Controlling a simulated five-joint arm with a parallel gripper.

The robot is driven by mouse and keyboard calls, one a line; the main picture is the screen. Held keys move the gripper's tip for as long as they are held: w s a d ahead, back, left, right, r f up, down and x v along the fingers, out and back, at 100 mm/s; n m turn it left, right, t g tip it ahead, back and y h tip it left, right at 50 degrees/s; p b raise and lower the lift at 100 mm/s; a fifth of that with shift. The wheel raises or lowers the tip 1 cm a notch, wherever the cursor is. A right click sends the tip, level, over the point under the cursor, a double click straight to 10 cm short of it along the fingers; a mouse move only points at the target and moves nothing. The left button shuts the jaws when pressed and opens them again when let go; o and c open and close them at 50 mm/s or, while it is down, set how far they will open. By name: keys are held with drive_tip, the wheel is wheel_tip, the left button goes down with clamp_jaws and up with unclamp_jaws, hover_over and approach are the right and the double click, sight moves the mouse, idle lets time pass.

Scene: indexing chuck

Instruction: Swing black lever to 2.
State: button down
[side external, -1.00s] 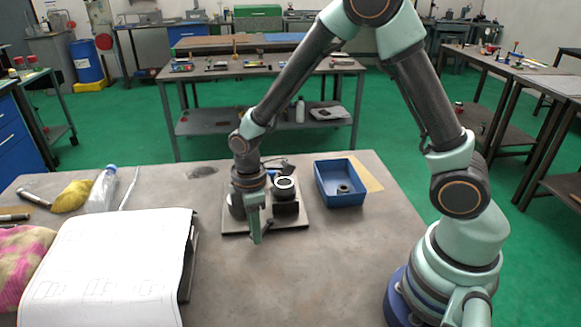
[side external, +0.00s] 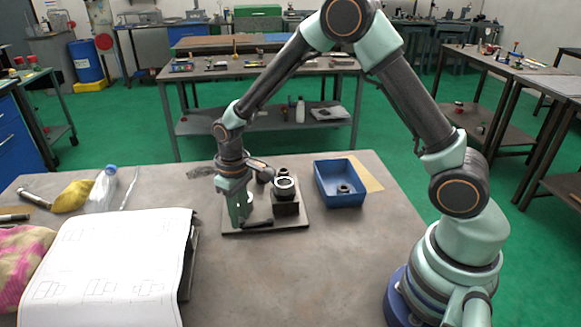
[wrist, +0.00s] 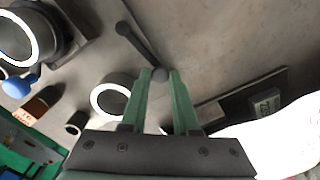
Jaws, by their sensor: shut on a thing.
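The black lever (wrist: 139,46) is a dark bar with a round grey knob at one end. My gripper (wrist: 160,75) is shut on this knob, which shows between the two green fingertips in the wrist view. In the side view the lever (side external: 259,224) lies low along the front edge of the grey base plate (side external: 294,221), with my gripper (side external: 239,221) at its left end. The chuck with its pale ring (side external: 284,184) stands on the plate to the right of my gripper. It shows in the wrist view's top left corner (wrist: 36,35). I cannot make out the position numbers.
A blue tray (side external: 340,168) holding a dark ring-shaped part stands right of the plate. A drawing sheet (side external: 110,262) covers the table's front left. A clear bottle (side external: 103,188) and a yellow cloth (side external: 72,196) lie at the left. The table right of the plate's front is clear.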

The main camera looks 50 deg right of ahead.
drive_tip(key=shift+w+d+m, duration=0.25)
drive_tip(key=shift+w+m, duration=0.15)
drive_tip(key=shift+m, duration=0.2)
drive_tip(key=c, duration=0.7)
unclamp_jaws()
drive_tip(key=shift+r, duration=0.15)
wheel_tip(320, 180, up, 12)
drive_tip(key=shift+f, duration=0.1)
